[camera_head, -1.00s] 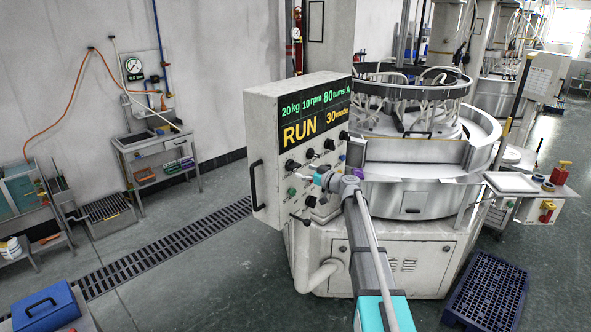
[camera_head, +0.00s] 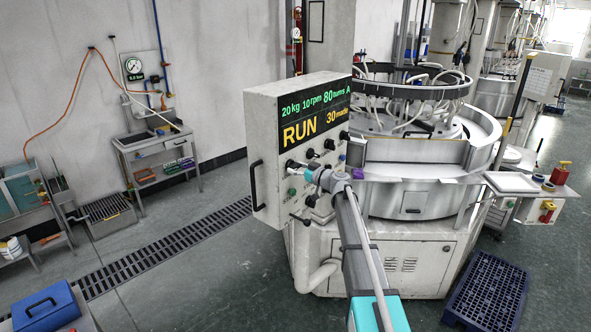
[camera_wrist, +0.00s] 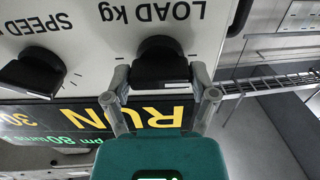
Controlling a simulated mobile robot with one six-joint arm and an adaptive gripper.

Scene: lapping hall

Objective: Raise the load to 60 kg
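The black load knob (camera_wrist: 160,62) sits below the "LOAD kg" lettering in the upside-down wrist view, its pointer position hard to read. My gripper (camera_wrist: 160,82) has one finger on each side of it, with slim gaps, so it looks open and not clamped. In the head view my gripper (camera_head: 298,168) is at the left knob of the white control panel (camera_head: 268,205), and hides part of that area. The display (camera_head: 314,115) reads 20 kg, 10 rpm, 80 turns A, RUN, 30 made.
The speed knob (camera_wrist: 32,74) is beside the load knob. More knobs, a green button (camera_head: 292,192) and a lever (camera_head: 300,219) are on the panel. The lapping machine (camera_head: 410,195) stands right behind it. A blue pallet (camera_head: 487,292) lies on the floor at right.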

